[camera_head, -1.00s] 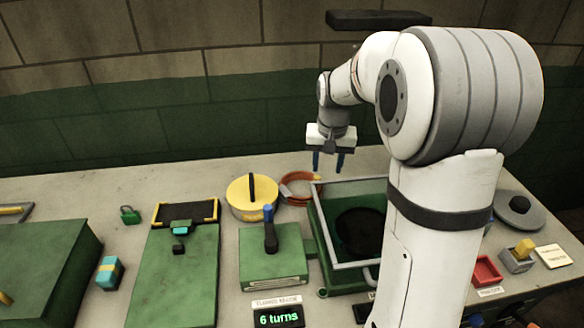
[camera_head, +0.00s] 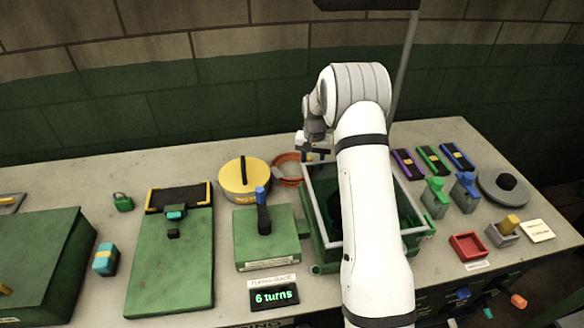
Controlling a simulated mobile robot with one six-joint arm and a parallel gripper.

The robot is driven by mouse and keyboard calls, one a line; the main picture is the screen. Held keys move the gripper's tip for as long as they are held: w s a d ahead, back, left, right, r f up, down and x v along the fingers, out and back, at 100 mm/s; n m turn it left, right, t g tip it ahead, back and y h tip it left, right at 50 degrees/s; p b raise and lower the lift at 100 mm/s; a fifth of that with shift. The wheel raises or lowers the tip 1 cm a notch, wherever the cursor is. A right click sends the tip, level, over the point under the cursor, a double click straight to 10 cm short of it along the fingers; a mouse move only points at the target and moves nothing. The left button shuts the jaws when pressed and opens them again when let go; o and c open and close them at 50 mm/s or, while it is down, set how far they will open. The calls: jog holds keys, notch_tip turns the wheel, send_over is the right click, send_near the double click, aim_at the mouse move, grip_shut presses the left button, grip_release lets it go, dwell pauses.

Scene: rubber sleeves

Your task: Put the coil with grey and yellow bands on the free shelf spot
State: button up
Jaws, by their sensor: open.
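My gripper (camera_head: 317,154) is partly hidden by my own arm, above the back edge of the green open-topped bin. An orange-brown coil (camera_head: 287,169) lies on the bench behind the bin, just left of my gripper. I cannot make out grey and yellow bands on it. No other coil is clearly visible. I cannot make out a free shelf spot either.
The green bin (camera_head: 308,232) with a grey rim stands mid-bench, partly hidden by my arm. A yellow round tin (camera_head: 244,180) and a green block with a lever (camera_head: 266,238) stand left of it. Purple, green and blue blocks (camera_head: 433,160) lie right. A display (camera_head: 273,297) reads "6 turns".

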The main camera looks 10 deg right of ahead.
jog(key=shift+w+a+f+p, duration=0.15)
jog(key=shift+f+p, duration=0.25)
jog(key=shift+f, duration=1.35)
grip_shut()
jog(key=shift+r, duration=0.1)
